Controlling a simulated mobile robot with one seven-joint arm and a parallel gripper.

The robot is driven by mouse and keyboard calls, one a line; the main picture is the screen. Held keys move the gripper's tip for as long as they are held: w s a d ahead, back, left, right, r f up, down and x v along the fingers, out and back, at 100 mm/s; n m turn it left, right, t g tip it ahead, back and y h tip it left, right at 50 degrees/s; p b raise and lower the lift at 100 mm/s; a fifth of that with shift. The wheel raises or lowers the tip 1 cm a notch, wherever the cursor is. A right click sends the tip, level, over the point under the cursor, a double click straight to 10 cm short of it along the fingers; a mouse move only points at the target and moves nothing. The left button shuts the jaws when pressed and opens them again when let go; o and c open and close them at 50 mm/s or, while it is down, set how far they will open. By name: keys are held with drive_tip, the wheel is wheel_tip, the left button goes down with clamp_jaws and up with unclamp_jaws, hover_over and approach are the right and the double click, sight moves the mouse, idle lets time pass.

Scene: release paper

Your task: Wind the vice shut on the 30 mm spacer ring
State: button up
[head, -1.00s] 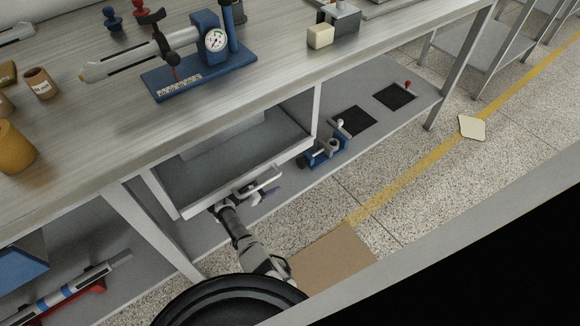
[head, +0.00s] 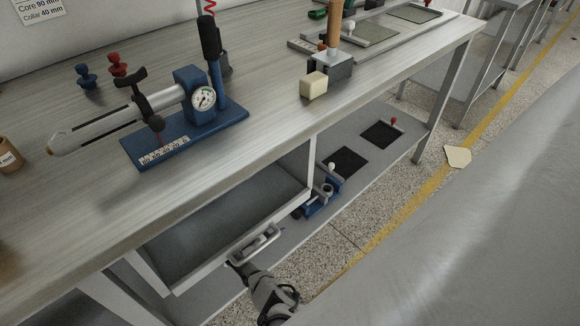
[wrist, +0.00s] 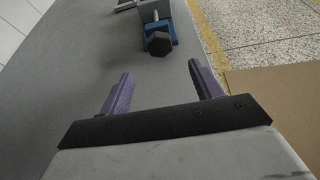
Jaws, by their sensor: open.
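The blue vice (head: 318,205) stands on the grey lower shelf, right of the open drawer. A grey ring (head: 327,189) shows at its jaws, small; I cannot tell whether the jaws touch it. In the wrist view the vice (wrist: 172,36) is ahead, its black hex knob (wrist: 158,44) facing me. My gripper (wrist: 160,70) is open and empty. Its two purple fingers are spread either side of the knob's line, short of it and apart from it.
Two black mats (head: 348,162) lie on the shelf beyond the vice. A blue-based gauge stand (head: 190,130) and a cream block (head: 313,85) are on the bench top. The shelf before the knob is clear.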

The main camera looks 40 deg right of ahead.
sight(293, 216)
drive_tip(key=b+x, duration=0.4)
drive_tip(key=x, duration=0.6)
drive_tip(key=shift+f, duration=0.1)
drive_tip(key=shift+d+f+b, duration=0.1)
drive_tip(key=shift+d+b, duration=0.25)
drive_tip(key=shift+d, duration=0.15)
drive_tip(key=c, duration=1)
drive_tip(key=shift+o, duration=0.2)
drive_tip(key=shift+m+p, duration=0.3)
drive_tip(key=shift+p, duration=0.1)
drive_tip(key=shift+s+m+t+p, duration=0.1)
drive_tip(key=shift+m+t+p, duration=0.55)
drive_tip(key=shift+m+t, duration=1.15)
drive_tip(key=shift+m, duration=0.6)
